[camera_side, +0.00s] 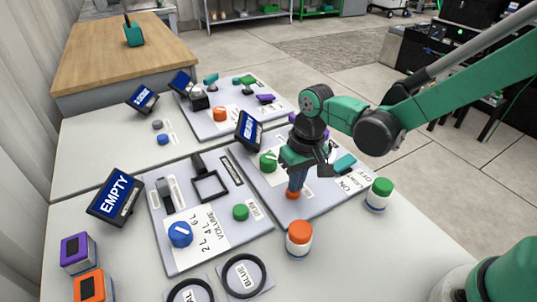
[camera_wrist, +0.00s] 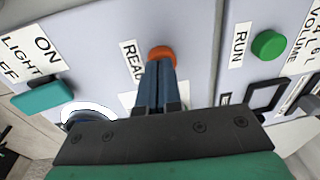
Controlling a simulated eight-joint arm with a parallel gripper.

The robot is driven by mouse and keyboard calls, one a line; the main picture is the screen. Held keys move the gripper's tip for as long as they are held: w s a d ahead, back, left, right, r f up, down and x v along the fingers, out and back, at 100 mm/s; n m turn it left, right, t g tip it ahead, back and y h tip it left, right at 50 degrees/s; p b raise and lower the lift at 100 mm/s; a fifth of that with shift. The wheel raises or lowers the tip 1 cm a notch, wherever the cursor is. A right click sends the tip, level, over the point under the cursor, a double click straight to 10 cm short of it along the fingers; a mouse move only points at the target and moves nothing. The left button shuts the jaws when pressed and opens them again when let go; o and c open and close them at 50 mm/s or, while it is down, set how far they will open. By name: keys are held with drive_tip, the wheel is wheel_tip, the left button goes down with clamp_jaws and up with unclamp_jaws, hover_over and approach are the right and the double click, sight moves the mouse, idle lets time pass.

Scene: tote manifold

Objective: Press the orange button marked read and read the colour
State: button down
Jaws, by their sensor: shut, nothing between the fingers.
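The orange button (camera_side: 292,195) sits on the grey panel beneath my gripper. In the wrist view the orange button (camera_wrist: 161,52) shows beside a white READ label (camera_wrist: 131,62), partly hidden by my fingers. My gripper (camera_side: 294,189) points down, its blue fingers shut together and empty. In the wrist view my gripper (camera_wrist: 160,64) has its fingertips over the button's near edge; they look to be at or just above it, and I cannot tell whether it is pressed. A tilted screen (camera_side: 250,130) stands behind this panel; its text is too small to read.
On the same panel are a green knob (camera_side: 268,163) and a teal light switch (camera_side: 345,163). Jars with an orange lid (camera_side: 299,232) and a green lid (camera_side: 381,188) stand nearby. Left is the volume panel with a blue knob (camera_side: 180,234), a green RUN button (camera_side: 240,212) and an EMPTY screen (camera_side: 116,194).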

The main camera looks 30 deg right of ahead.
drive_tip(key=shift+a+f, duration=0.1)
drive_tip(key=shift+f, duration=0.65)
wheel_tip(320, 180, up, 15)
drive_tip(key=d, duration=0.1)
drive_tip(key=shift+s+d, duration=0.15)
drive_tip(key=shift+s, duration=0.15)
idle(0.4)
drive_tip(key=s+d+f+t+h, duration=0.1)
drive_tip(key=s+d+f+t, duration=0.1)
drive_tip(key=s+d+t, duration=0.4)
drive_tip(key=shift+s+d+t, duration=0.25)
drive_tip(key=shift+d+t, duration=0.05)
drive_tip(key=shift+d, duration=0.9)
